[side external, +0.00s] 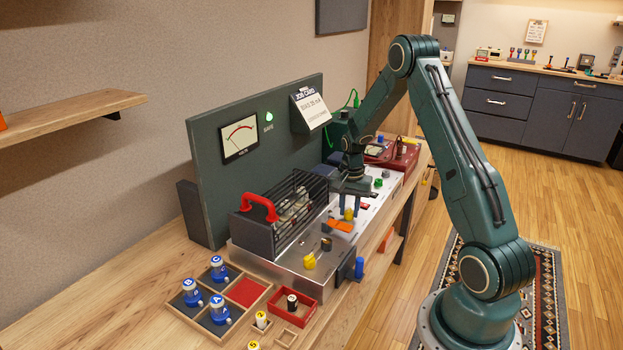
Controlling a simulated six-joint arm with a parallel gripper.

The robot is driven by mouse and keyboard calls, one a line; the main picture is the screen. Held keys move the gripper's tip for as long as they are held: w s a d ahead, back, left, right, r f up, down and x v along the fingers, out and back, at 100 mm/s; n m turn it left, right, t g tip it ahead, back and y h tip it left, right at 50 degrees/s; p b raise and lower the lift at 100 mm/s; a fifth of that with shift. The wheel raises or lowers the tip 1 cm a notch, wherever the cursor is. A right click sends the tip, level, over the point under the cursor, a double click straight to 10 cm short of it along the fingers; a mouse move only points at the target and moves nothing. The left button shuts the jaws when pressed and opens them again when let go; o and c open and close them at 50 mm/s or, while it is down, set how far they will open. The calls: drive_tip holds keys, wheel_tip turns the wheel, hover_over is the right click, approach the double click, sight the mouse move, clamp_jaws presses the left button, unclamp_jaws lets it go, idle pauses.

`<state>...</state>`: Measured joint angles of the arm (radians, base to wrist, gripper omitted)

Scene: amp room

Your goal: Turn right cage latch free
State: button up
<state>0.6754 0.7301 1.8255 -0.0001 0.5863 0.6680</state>
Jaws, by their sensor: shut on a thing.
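The cage (313,200) is a black barred cover with a red handle (259,205), standing on a silver chassis (280,268). A yellow latch knob (309,262) sits at the chassis's front left, clear of my gripper. The right cage latch (348,215) shows as a yellow knob between my fingertips, partly covered by them. My gripper (350,208) points down and is shut on this latch. The latch's exact turn angle is too small to tell.
An orange piece (340,226) lies just below my gripper. A green panel with a meter (240,137) rises behind the cage. A wooden tray (245,316) with blue-topped jars and a red box (305,311) occupy the front left bench.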

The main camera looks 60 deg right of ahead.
sight(349, 210)
drive_tip(key=shift+m, duration=1.3)
drive_tip(key=o, duration=1)
drive_tip(key=shift+r, duration=0.1)
wheel_tip(349, 210, up, 14)
